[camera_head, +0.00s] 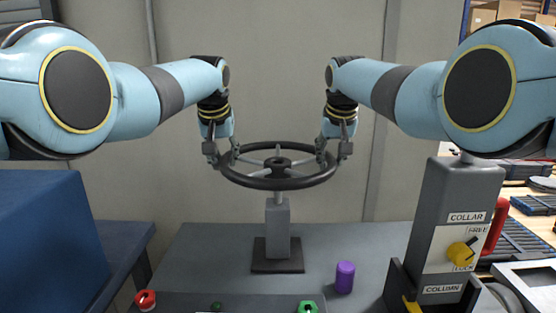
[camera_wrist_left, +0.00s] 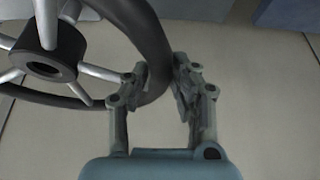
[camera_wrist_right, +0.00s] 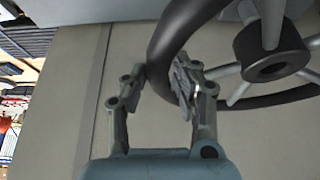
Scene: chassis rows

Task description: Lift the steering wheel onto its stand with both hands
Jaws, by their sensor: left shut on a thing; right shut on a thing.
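The black steering wheel (camera_head: 279,182), with grey spokes and a dark hub, is held roughly level over its stand. The stand is a grey post (camera_head: 278,228) on a dark square base (camera_head: 277,256), with a thin rod at its top below the hub. I cannot tell whether the hub touches the rod. My left gripper (camera_head: 224,160) is shut on the wheel's left rim, and the rim (camera_wrist_left: 153,50) shows between its fingers in the left wrist view. My right gripper (camera_head: 332,158) is shut on the right rim; the rim (camera_wrist_right: 165,45) shows between its fingers in the right wrist view.
A purple cylinder (camera_head: 345,277) stands on the grey table (camera_head: 200,265) right of the stand. A grey column unit (camera_head: 455,215) with a yellow knob (camera_head: 461,253) stands at the right. A red button (camera_head: 145,299) and a green button (camera_head: 308,307) are at the front. A blue block (camera_head: 50,235) is at left.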

